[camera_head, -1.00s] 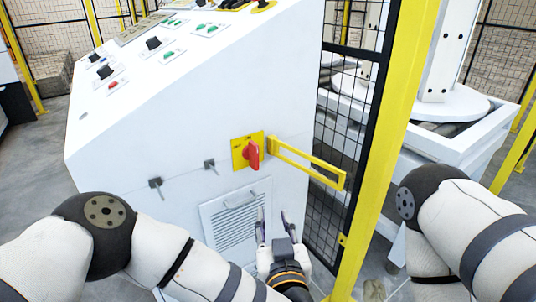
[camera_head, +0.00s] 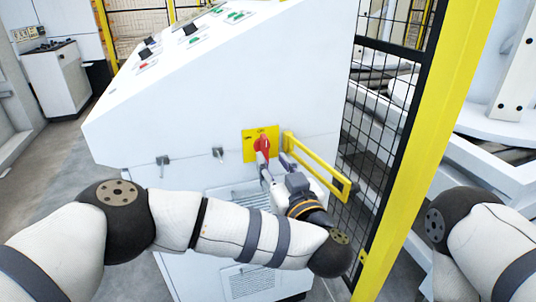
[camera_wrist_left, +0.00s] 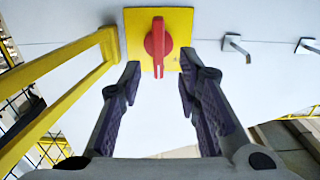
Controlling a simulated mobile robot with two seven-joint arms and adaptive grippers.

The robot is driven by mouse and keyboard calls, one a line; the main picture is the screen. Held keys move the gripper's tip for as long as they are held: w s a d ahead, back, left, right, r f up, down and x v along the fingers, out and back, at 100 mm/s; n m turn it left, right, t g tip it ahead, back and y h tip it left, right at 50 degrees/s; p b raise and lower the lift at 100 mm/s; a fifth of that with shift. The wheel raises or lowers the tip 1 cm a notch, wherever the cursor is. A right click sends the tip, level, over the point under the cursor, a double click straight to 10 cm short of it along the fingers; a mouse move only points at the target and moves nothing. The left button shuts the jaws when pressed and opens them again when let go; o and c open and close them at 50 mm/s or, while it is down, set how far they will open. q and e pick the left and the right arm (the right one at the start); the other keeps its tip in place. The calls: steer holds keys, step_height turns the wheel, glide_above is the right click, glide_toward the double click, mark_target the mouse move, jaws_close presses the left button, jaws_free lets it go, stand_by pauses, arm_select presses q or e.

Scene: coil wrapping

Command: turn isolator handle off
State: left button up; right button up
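The red isolator handle (camera_head: 262,145) sits on a yellow plate (camera_head: 248,152) on the front of the white cabinet. In the left wrist view the red handle (camera_wrist_left: 157,42) points up and down on its yellow plate (camera_wrist_left: 180,22). My left gripper (camera_head: 274,166) is just in front of and below the handle in the head view. In the left wrist view my left gripper (camera_wrist_left: 157,75) is open, with one finger on each side below the handle, and nothing lies between them. My right gripper is out of view; only part of my right arm shows.
A yellow bar frame (camera_head: 318,165) juts out just right of the plate, close to my left gripper. Two small latches (camera_head: 217,153) are on the cabinet face to the left. A yellow post (camera_head: 425,130) and black mesh fence (camera_head: 385,110) stand at the right.

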mark_target(267, 150)
arm_select(q)
steer(key=x, duration=0.5)
steer(key=shift+d, duration=0.1)
steer(key=shift+r, duration=0.1)
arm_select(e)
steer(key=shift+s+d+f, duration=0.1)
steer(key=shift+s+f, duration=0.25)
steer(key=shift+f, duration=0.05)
arm_select(q)
steer(key=shift+c, duration=0.6)
jaws_close()
